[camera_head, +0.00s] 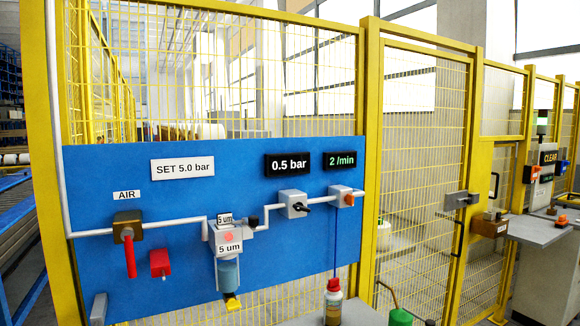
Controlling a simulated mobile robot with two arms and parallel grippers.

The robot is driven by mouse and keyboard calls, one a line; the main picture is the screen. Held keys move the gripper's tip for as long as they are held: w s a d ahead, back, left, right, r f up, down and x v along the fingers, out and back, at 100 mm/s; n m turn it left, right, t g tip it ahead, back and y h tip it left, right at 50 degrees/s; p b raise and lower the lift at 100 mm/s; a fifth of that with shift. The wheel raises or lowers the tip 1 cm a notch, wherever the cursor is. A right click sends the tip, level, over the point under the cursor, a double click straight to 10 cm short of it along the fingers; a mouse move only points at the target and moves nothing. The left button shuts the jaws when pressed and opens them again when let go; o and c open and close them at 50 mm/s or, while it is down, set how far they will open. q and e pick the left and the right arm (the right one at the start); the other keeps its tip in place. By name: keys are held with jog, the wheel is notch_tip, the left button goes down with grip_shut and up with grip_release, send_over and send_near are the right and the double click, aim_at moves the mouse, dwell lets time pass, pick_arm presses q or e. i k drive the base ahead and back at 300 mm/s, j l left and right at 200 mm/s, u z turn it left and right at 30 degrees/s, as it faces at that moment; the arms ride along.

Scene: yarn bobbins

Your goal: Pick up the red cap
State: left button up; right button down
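A red block (160,263) is on the panel at the left, beside a red lever (130,258) hanging from a brown valve (128,227). I cannot tell which of these red parts is the cap. Neither of my grippers is in view.
A yellow mesh fence (370,150) runs behind and right of the panel. A grey surface (300,322) is at the bottom. A grey console (545,230) stands far right.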

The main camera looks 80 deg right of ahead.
aim_at(334, 285)
jog(key=z, duration=2.75)
jog(key=i+l+z, duration=0.3)
jog(key=i, duration=0.2)
